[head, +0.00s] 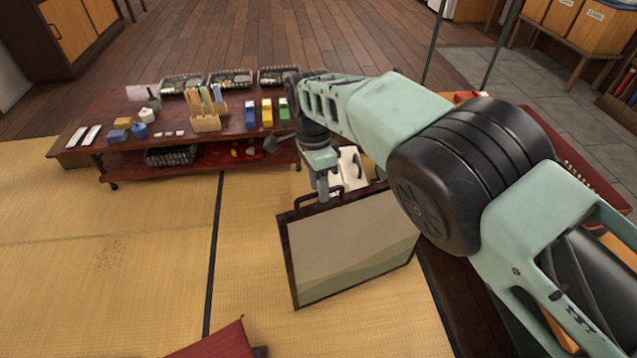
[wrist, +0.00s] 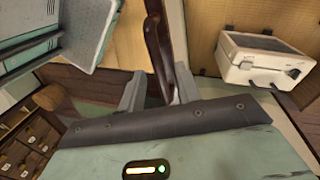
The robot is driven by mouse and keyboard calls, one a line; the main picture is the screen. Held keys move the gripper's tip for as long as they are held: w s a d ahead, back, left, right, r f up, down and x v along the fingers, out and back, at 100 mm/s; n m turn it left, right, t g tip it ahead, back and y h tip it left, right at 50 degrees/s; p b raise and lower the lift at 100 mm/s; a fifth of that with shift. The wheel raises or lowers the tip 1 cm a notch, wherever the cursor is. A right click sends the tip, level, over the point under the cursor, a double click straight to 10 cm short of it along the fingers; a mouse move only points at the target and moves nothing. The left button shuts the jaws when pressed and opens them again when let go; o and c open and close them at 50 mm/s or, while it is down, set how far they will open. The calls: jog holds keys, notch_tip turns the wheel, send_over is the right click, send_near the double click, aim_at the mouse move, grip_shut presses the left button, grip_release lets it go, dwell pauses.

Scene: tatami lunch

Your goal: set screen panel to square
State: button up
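The screen panel (head: 350,250) is a pale flat board with a dark brown frame and a handle on its top edge. It stands upright and slightly turned over the tatami in the head view. My gripper (head: 322,190) is at the handle, pointing down. In the wrist view, my two grey fingers (wrist: 160,88) are close on either side of a dark brown bar of the screen panel (wrist: 156,35), and it looks gripped. Whether the lower edge touches the mat is unclear. I cannot make out a marked square.
A low dark red table (head: 120,115) with trays, blocks and boxes stands at the back left. A red cushion (head: 218,345) lies at the front. A white case (wrist: 262,60) shows in the wrist view.

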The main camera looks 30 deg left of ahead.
notch_tip(320, 180, up, 7)
jog(key=a, duration=0.1)
jog(key=shift+w+r, duration=0.2)
jog(key=shift+w, duration=0.25)
